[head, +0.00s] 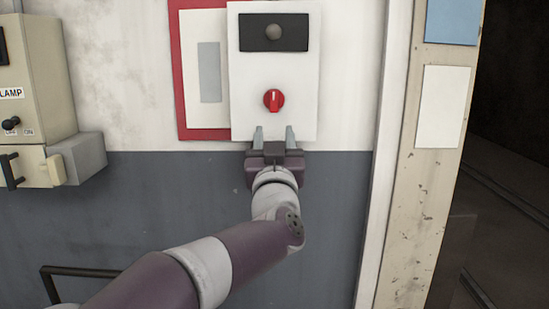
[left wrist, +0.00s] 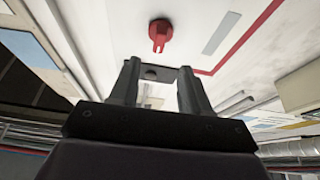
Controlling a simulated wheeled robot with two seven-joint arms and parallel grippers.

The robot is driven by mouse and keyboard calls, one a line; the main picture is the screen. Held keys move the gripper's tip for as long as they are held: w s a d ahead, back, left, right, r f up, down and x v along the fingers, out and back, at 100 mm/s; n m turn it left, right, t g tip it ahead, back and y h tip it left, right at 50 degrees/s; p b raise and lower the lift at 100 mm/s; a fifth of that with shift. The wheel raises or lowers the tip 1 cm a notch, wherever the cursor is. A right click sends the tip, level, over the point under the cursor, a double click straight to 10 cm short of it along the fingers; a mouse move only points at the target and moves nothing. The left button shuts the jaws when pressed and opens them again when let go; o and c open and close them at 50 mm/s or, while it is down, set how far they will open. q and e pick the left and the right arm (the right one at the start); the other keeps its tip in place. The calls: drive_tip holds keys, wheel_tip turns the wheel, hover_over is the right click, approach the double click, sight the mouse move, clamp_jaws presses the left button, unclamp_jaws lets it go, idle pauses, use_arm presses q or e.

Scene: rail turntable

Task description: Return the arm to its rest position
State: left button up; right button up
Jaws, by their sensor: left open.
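My left gripper (head: 274,136) is in front of the lower edge of a white wall panel (head: 246,78). Its two grey fingers are apart, point up and have nothing between them. A red knob (head: 273,100) on the panel is a little above the fingertips and shows apart from them. In the left wrist view the red knob (left wrist: 160,34) is beyond the open fingers (left wrist: 158,70). My left arm reaches in from the bottom left of the head view. My right gripper is not in view.
A black plate with a round knob (head: 274,32) is at the panel's top. A red-framed board (head: 181,78) is partly behind the panel. A beige lamp box (head: 40,75) with a handle is at left. A door frame (head: 425,180) and dark opening are at right.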

use_arm(q)
drive_tip(key=shift+v, duration=1)
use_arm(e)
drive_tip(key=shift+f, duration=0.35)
